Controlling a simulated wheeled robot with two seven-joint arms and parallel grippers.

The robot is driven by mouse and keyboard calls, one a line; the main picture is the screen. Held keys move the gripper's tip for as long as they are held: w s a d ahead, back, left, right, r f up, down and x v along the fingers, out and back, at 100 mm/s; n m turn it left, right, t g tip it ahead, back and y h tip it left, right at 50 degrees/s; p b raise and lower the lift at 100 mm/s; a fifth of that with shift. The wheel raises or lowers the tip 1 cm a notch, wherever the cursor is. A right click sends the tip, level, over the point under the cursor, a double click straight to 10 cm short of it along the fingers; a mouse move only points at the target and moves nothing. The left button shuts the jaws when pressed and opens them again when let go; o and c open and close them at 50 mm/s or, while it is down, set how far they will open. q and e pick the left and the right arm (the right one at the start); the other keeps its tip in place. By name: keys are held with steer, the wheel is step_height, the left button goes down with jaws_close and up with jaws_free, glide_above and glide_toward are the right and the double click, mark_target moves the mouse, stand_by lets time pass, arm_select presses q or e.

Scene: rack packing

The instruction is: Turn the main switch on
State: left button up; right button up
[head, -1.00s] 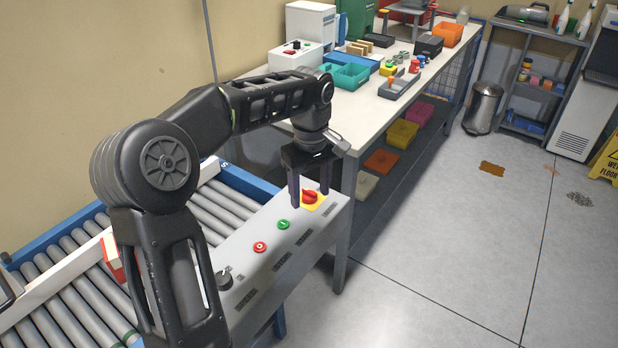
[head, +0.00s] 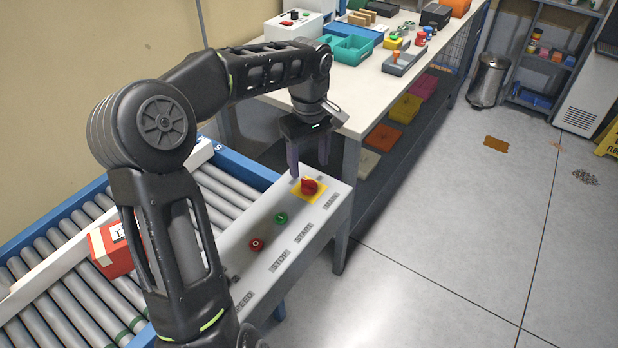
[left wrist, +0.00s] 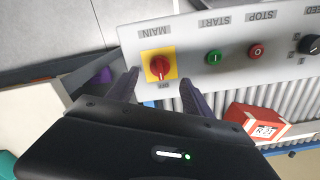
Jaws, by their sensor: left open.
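The main switch (head: 309,186) is a red rotary knob on a yellow plate at the far end of the grey control panel (head: 262,262). In the left wrist view the red knob (left wrist: 159,67) sits under the label MAIN. My left gripper (head: 309,172) is open just above the switch. In the left wrist view its two fingers (left wrist: 158,84) stand apart, one to each side of the yellow plate, and I see no contact with the knob. My right gripper is not in view.
The green START button (head: 281,218) and red STOP button (head: 257,244) are on the same panel. A roller conveyor (head: 70,283) with a red box (head: 108,262) lies beside it. The white workbench (head: 388,92) stands behind.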

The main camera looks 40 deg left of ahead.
mark_target(309, 181)
arm_select(q)
step_height(309, 181, down, 6)
stand_by(0.4)
steer(key=shift+c, duration=0.2)
jaws_close()
